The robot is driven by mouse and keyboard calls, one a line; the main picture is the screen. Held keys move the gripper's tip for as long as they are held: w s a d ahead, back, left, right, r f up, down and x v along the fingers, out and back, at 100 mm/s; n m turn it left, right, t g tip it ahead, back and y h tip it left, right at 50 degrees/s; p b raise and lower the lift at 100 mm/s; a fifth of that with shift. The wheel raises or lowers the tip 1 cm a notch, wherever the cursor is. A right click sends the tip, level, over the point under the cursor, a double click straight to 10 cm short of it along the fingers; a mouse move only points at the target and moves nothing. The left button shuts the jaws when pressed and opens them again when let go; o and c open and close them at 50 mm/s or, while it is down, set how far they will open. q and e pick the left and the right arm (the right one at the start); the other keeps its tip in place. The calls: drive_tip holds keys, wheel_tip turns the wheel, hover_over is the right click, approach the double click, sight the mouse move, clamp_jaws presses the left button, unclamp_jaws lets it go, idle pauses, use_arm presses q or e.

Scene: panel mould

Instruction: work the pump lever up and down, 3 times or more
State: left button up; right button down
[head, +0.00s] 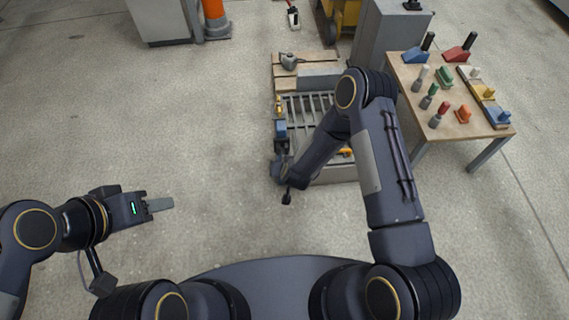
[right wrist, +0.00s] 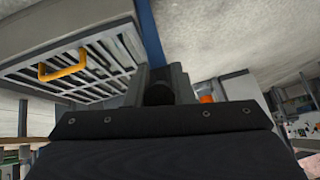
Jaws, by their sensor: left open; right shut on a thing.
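The pump lever shows in the right wrist view as a blue bar (right wrist: 149,36) rising from between my right gripper's fingers (right wrist: 160,92). The fingers are shut on its dark round end (right wrist: 158,94). In the head view my right gripper (head: 282,150) is at the left side of the slatted mould box, and my own wrist hides most of the lever there. A small blue part (head: 281,131) shows just beyond it. My left gripper (head: 160,204) is open and empty over bare floor at the left.
The slatted mould box (head: 302,108) has a yellow-orange handle (right wrist: 63,66). A wooden table (head: 414,85) with several coloured handled blocks stands to the right. A grey cabinet (head: 388,38) and an orange post (head: 215,18) stand at the back. The left floor is clear.

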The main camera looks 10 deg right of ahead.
drive_tip(key=shift+w+r+g+p, duration=0.3)
drive_tip(key=shift+r+g+p, duration=0.4)
drive_tip(key=shift+g+p, duration=0.25)
drive_tip(key=c, duration=1.3)
unclamp_jaws()
drive_tip(key=shift+o, duration=0.2)
drive_tip(key=p+v, duration=0.1)
drive_tip(key=v, duration=0.5)
drive_tip(key=shift+r+p, duration=0.25)
drive_tip(key=shift+p, duration=0.1)
drive_tip(key=shift+s+r, duration=0.45)
drive_tip(key=shift+r, duration=0.05)
